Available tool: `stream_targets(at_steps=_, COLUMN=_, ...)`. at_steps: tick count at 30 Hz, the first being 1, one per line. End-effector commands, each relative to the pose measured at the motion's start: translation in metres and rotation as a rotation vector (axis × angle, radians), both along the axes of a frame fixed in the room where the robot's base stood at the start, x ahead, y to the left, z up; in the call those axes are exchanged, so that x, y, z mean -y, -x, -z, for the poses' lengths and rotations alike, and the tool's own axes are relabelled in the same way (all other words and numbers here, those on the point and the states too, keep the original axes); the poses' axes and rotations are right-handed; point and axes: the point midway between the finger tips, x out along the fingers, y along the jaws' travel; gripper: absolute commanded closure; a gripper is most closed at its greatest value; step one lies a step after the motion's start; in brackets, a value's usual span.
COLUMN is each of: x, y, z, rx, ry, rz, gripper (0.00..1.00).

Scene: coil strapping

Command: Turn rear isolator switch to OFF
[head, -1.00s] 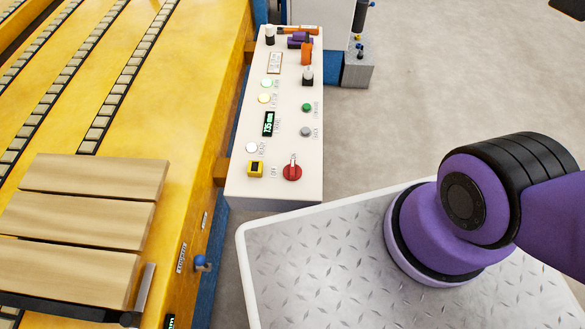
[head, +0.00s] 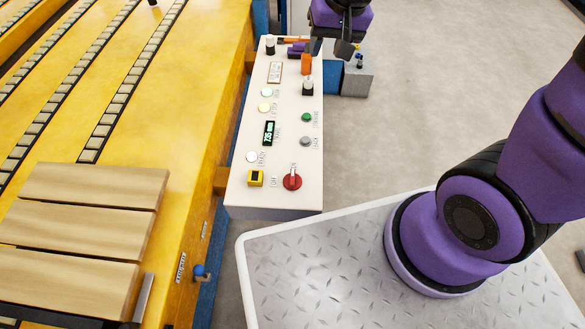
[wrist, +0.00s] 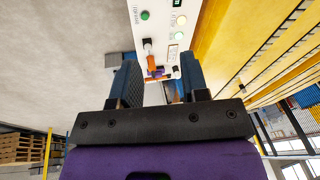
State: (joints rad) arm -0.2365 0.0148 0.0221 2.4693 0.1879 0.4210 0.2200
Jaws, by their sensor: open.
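My gripper (head: 331,47) is at the far end of the panel, well away from the red switch. In the wrist view my gripper (wrist: 158,64) is open and empty, with the panel's far part beyond its fingers. The red switch is outside that view.
A black knob (head: 308,87), an orange part (head: 306,64), a yellow-framed switch (head: 256,178) and several buttons stand on the panel. The yellow conveyor bed (head: 190,120) with wooden boards (head: 75,230) is at left. Open floor (head: 430,110) lies right.

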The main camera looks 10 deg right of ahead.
Motion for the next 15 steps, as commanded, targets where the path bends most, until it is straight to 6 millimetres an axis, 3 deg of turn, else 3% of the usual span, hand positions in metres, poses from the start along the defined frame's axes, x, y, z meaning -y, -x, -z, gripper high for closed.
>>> stream_targets(at_steps=1, x=-0.007, y=-0.004, z=0.017, rx=-0.023, ry=0.001, rz=0.006, gripper=0.58)
stream_targets(at_steps=8, x=-0.036, y=-0.014, z=0.088, rx=-0.09, ry=0.004, rz=0.051, gripper=0.58)
stream_targets(at_steps=15, x=-0.059, y=-0.008, z=0.166, rx=-0.154, ry=0.031, rz=0.102, gripper=0.58)
